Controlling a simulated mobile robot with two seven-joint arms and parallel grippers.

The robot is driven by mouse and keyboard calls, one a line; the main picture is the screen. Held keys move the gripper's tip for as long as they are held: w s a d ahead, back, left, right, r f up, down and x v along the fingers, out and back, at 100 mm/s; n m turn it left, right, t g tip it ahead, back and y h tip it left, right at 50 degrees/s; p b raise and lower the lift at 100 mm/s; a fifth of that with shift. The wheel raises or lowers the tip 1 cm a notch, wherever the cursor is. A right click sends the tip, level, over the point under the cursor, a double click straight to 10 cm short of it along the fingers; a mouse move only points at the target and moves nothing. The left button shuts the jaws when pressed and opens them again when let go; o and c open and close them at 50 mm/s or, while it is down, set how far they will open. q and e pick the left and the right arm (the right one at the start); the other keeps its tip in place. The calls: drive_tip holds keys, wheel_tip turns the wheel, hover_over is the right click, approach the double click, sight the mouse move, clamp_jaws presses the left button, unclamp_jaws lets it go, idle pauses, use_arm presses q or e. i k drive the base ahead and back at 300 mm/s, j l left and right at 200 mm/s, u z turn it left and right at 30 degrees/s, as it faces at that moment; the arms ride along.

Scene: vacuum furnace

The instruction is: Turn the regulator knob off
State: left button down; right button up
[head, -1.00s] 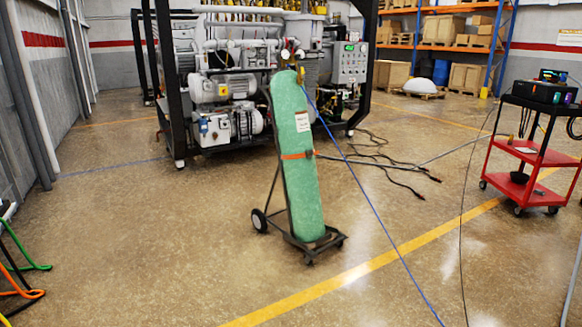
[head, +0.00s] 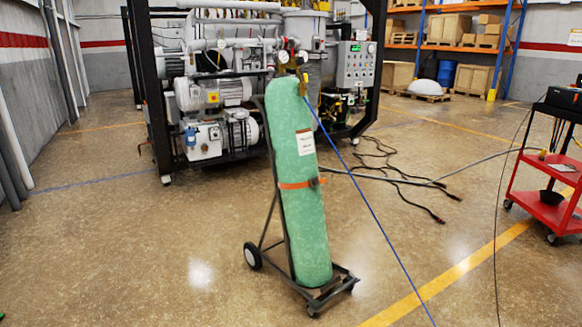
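A brass regulator (head: 291,62) with small round gauges (head: 283,56) sits on top of the cylinder. The regulator knob is too small to make out against the machine behind it. A blue hose (head: 365,205) runs from the regulator down to the floor at the front right. Neither of my grippers shows in the head view.
The vacuum furnace machine (head: 214,95) in a black frame stands behind the cylinder. Dark cables (head: 395,178) lie on the floor to its right. A red cart (head: 545,208) stands at the right edge. The floor in front and to the left is clear.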

sight(299, 61)
drive_tip(key=i, duration=1.4)
